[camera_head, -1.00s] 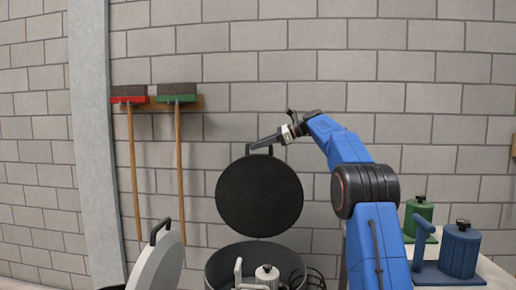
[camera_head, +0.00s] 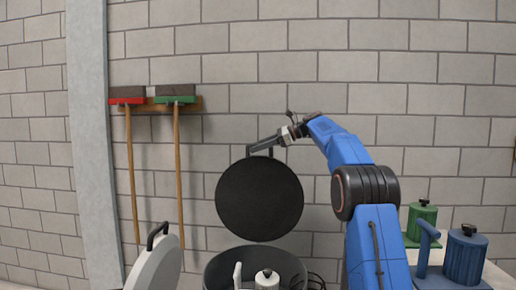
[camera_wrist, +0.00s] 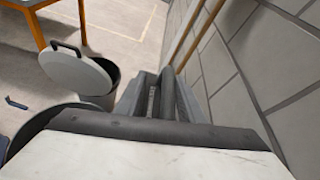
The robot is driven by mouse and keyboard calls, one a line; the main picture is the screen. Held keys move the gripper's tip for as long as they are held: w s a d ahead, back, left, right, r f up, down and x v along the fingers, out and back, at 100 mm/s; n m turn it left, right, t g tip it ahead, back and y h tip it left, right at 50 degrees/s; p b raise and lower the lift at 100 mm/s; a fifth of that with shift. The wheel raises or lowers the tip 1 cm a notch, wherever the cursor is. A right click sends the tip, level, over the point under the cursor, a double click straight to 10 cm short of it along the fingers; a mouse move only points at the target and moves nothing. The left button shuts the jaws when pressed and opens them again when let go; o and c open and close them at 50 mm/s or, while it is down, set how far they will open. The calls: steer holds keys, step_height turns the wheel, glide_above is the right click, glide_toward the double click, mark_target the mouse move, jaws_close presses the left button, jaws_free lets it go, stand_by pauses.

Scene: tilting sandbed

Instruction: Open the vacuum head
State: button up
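A large round lid (camera_head: 259,200), apparently the vacuum head, stands upright with its black underside facing the body camera. It is above an open dark drum (camera_head: 222,268). In the wrist view its pale top (camera_wrist: 150,158) and dark rim fill the lower part. My gripper (camera_head: 262,145) is at the handle on the lid's upper edge. In the wrist view my gripper (camera_wrist: 158,95) has its fingers close together at the dark handle and appears shut on it; the exact contact is partly hidden. Whether the lid touches the drum is unclear.
A grey lid with a black handle (camera_head: 156,264) tilts at lower left; the wrist view shows a similar lid (camera_wrist: 76,66) on a bin. Green (camera_head: 421,217) and blue (camera_head: 463,258) canisters stand right. Brooms hang on the wall.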

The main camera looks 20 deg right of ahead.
steer(key=v, duration=1.7)
steer(key=shift+d, duration=0.25)
steer(key=shift+r, duration=0.1)
steer(key=c, duration=0.7)
steer(key=shift+w+n, duration=0.25)
steer(key=shift+n, duration=0.05)
jaws_close()
steer(key=w+d+f+n+t+h, duration=0.1)
steer(key=w+d+f+n+t, duration=0.1)
steer(key=w+f+n+t, duration=0.3)
steer(key=w+d+f+n+t+h, duration=0.1)
steer(key=w+d+f+n+t, duration=0.15)
steer(key=f, duration=0.35)
steer(key=x, duration=1)
steer(key=shift+n, duration=0.25)
steer(key=shift+s+a+r, duration=0.1)
steer(key=shift+s+a, duration=0.2)
steer(key=shift+s, duration=0.35)
steer(key=shift+s+a, duration=0.35)
steer(key=shift+s, duration=0.25)
steer(key=shift+s+a+r, duration=0.1)
steer(key=shift+s+a, duration=0.2)
steer(key=shift+s, duration=0.35)
